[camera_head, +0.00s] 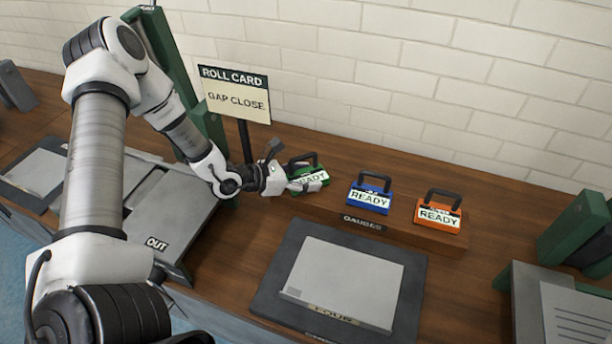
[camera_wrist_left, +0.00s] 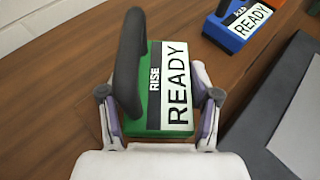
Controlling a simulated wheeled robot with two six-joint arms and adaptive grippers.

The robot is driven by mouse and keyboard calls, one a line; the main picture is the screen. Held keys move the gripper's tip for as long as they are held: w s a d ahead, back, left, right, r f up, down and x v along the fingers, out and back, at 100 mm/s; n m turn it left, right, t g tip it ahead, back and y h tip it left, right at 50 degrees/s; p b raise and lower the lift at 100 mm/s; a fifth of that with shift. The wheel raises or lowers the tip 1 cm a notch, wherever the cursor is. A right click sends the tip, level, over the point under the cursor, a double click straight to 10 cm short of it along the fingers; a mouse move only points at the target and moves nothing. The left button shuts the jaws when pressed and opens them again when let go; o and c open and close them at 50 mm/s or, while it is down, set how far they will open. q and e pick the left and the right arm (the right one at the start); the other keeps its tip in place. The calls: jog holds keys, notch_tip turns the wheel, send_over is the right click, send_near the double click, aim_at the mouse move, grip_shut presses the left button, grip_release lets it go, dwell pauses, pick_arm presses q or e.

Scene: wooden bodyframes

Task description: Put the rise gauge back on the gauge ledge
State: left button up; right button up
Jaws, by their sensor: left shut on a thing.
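The green rise gauge (camera_head: 301,170) has a black handle and a white READY label; in the left wrist view the gauge (camera_wrist_left: 153,95) also reads RISE. My left gripper (camera_head: 306,183) is shut on it, with one finger on each side of its body in the left wrist view (camera_wrist_left: 160,97). The gauge is upright at the left end of the wooden gauge ledge (camera_head: 400,233), which is marked GAUGES. I cannot tell whether its underside touches the ledge. My right gripper is not in view.
A blue gauge (camera_head: 369,194) and an orange gauge (camera_head: 438,214) stand on the ledge to the right. A ROLL CARD sign (camera_head: 236,95) reading GAP CLOSE stands behind my left arm. A dark mat with a grey plate (camera_head: 345,280) lies in front of the ledge.

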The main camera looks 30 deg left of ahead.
pick_arm(q)
jog(key=shift+f, duration=0.15)
jog(key=o, duration=1.4)
jog(key=shift+c, duration=0.2)
